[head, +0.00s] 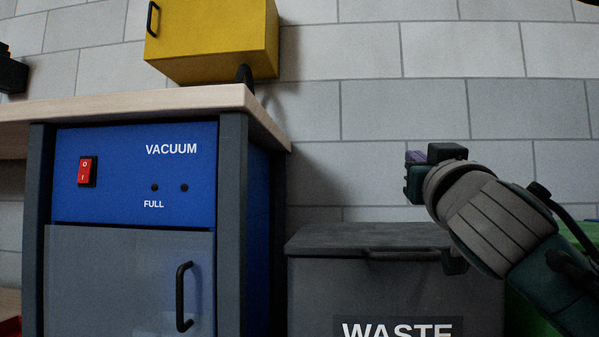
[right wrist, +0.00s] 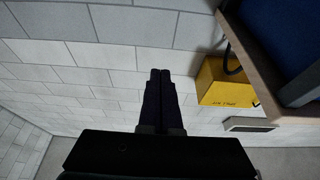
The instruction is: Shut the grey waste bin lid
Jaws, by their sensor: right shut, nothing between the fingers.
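The grey waste bin (head: 310,300) stands on the floor right of the blue vacuum cabinet, with a WASTE label on its front. Its lid (head: 335,238) lies flat across the top and looks shut, with a dark bar handle (head: 405,256) along the front edge. My right gripper (head: 416,157) is above the lid, apart from it, and my forearm hides the lid's right end. In the right wrist view the purple fingers (right wrist: 160,92) are together with nothing between them. I cannot make out my left gripper.
The blue vacuum cabinet (head: 105,190) stands under a wooden bench top (head: 150,101) at left. A yellow box (head: 200,50) is above the bench; it also shows in the right wrist view (right wrist: 222,82). Something green (head: 580,236) is right of the bin. A dark object (head: 12,73) shows at far left.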

